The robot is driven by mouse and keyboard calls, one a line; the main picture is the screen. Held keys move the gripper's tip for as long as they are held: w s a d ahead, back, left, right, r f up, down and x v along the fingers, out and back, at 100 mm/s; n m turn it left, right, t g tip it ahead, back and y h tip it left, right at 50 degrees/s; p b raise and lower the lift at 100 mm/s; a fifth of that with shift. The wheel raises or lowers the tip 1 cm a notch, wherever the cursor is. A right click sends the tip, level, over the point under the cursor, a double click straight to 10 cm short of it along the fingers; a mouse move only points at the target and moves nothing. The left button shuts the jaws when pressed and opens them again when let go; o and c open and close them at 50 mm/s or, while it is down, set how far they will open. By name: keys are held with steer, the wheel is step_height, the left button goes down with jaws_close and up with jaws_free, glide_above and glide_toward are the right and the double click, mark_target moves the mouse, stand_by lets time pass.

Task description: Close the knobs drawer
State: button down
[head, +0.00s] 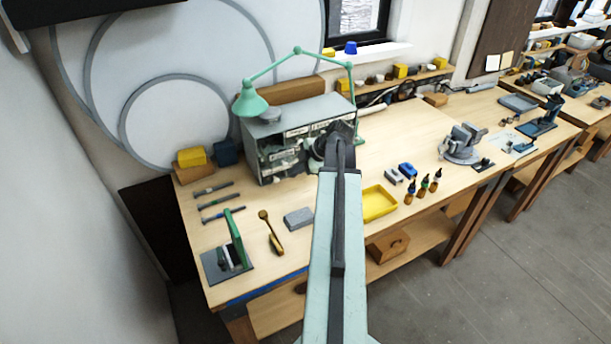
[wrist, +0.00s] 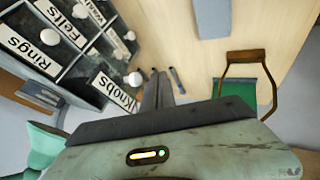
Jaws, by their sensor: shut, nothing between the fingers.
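The grey-green drawer cabinet (head: 310,108) stands at the back of the wooden bench in the head view. In the wrist view its labelled fronts show at the upper left, turned nearly upside down. The Knobs drawer (wrist: 113,92) carries a white label and a round white pull (wrist: 133,79). It is the labelled front closest to my fingers; how far it stands out is hard to tell. My gripper (wrist: 157,82) is shut and empty, just beside that front, with no clear contact. In the head view my gripper (head: 341,138) covers the cabinet's right front.
The Rings drawer (wrist: 33,47) and Felts drawer (wrist: 68,18) are beside Knobs. A green desk lamp (head: 250,100) leans over the cabinet's left end. A yellow tray (head: 379,203) and a grey block (head: 298,218) lie in front. Bench wood between them is clear.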

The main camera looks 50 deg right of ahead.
mark_target(279, 148)
steer(key=shift+w+d+r, duration=0.1)
steer(key=shift+w+d, duration=0.2)
steer(key=shift+w, duration=0.35)
steer(key=shift+w+d+r, duration=0.1)
steer(key=shift+w+d, duration=0.15)
steer(key=shift+w, duration=0.35)
steer(key=w+d, duration=0.1)
steer(key=w, duration=0.2)
steer(key=w+d, duration=0.1)
steer(key=w, duration=0.3)
steer(key=w+d, duration=0.2)
steer(key=w, duration=0.1)
steer(key=shift+w+d, duration=0.1)
steer(key=shift+w, duration=0.1)
steer(key=shift+s, duration=0.1)
